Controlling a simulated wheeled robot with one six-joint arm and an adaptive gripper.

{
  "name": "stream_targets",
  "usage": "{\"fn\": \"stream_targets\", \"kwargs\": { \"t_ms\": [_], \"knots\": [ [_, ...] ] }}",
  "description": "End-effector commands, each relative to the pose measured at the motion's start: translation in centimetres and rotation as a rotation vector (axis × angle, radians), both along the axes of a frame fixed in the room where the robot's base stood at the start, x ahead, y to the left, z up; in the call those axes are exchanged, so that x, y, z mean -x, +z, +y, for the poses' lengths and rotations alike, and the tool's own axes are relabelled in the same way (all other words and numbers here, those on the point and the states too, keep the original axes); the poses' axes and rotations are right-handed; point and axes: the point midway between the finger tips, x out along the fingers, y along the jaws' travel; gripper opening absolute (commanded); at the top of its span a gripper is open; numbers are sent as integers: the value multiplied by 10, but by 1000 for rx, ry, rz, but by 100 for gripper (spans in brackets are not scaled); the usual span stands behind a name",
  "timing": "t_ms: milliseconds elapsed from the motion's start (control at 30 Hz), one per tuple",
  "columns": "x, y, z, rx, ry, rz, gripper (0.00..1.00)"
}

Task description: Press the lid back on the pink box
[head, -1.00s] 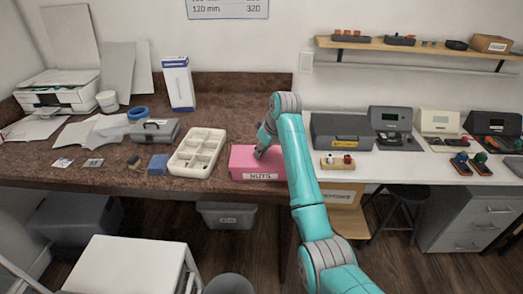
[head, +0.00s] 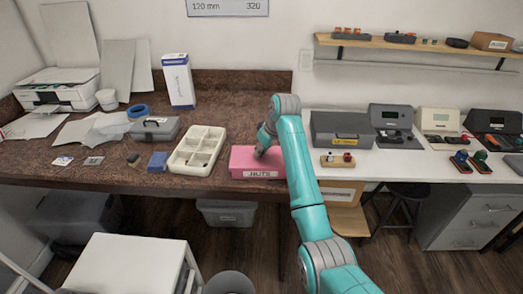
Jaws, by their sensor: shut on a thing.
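My teal arm covers the right end of the box.
A cream compartment tray (head: 183,168) stands close left of the box. A blue block (head: 158,161) and a grey case (head: 155,128) lie further left. A wooden block with knobs (head: 338,160) is on the white bench to the right. The worktop behind the box is clear.

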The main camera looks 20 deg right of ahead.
Motion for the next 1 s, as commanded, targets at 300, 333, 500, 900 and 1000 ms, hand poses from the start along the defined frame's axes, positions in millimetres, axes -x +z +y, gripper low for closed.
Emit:
{"fn": "stream_targets", "kwargs": {
  "t_ms": [300, 333, 500, 900, 1000],
  "knots": [
    [0, -4, 0, 0, 0, 0, 30],
    [0, -4, 0, 0, 0, 0, 38],
    [0, -4, 0, 0, 0, 1, 52],
    [0, -4, 0, 0, 0, 0, 77],
    [0, -3, 0, 0, 0, 0, 77]
  ]
}}
